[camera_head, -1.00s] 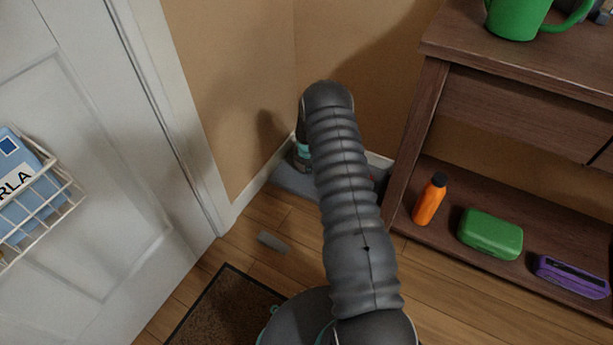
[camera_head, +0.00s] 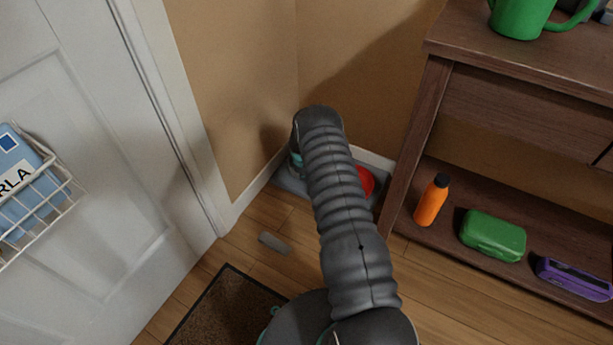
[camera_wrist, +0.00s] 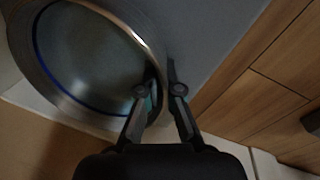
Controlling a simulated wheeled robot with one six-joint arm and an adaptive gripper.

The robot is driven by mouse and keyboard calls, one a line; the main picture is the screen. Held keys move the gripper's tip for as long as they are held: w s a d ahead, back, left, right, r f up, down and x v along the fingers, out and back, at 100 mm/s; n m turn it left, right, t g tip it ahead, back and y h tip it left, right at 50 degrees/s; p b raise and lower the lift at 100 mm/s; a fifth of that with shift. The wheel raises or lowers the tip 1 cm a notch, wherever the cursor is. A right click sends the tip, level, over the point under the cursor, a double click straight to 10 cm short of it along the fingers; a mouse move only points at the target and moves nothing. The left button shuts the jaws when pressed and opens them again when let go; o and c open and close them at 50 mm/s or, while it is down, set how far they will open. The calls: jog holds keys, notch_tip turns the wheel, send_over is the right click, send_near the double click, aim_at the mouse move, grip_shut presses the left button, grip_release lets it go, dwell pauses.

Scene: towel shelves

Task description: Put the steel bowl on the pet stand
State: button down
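The steel bowl (camera_wrist: 85,58), with a shiny rim and a blue ring inside, fills the upper left of the wrist view. My gripper (camera_wrist: 161,85) has one finger inside the bowl and one outside, with the fingers close together on its wall. In the head view my arm hides the bowl and the fingertips. A flat grey surface (camera_wrist: 205,35), which looks like the pet stand, lies below the bowl; it also shows in the corner in the head view (camera_head: 291,184). Whether the bowl touches it is unclear.
A red object (camera_head: 366,181) is beside my arm over the grey surface. Walls and white baseboards close in the corner. A brown shelf unit (camera_head: 432,58) with an orange bottle (camera_head: 431,201) and green box (camera_head: 492,236) stands right. A white door (camera_head: 100,190) is left.

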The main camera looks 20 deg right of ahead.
jog(key=shift+f, duration=0.15)
jog(key=c, duration=1.3)
grip_release()
jog(key=shift+r, duration=0.2)
jog(key=s+a+r+m+p, duration=0.1)
jog(key=s+a+r, duration=0.15)
jog(key=r, duration=1.25)
jog(key=s+a+r+m, duration=0.1)
jog(key=s+a+r, duration=0.15)
jog(key=r, duration=1.35)
jog(key=s+a+r+m+t, duration=0.1)
jog(key=s+a+r+m, duration=0.15)
jog(key=s+r, duration=0.4)
jog(key=s+a+r+m+t, duration=0.1)
jog(key=s+a+r, duration=0.2)
jog(key=r, duration=0.7)
jog(key=s+a+r+m, duration=0.25)
jog(key=s+r, duration=0.25)
jog(key=s, duration=0.3)
jog(key=s+a+r+m, duration=0.1)
jog(key=s+a+r, duration=0.3)
jog(key=s, duration=0.5)
jog(key=s+m, duration=0.1)
jog(key=s, duration=0.4)
jog(key=s+m+t, duration=0.1)
jog(key=s, duration=0.4)
jog(key=s+m+y, duration=0.1)
jog(key=s, duration=0.4)
jog(key=shift+d+r+t, duration=0.1)
jog(key=shift+t, duration=0.2)
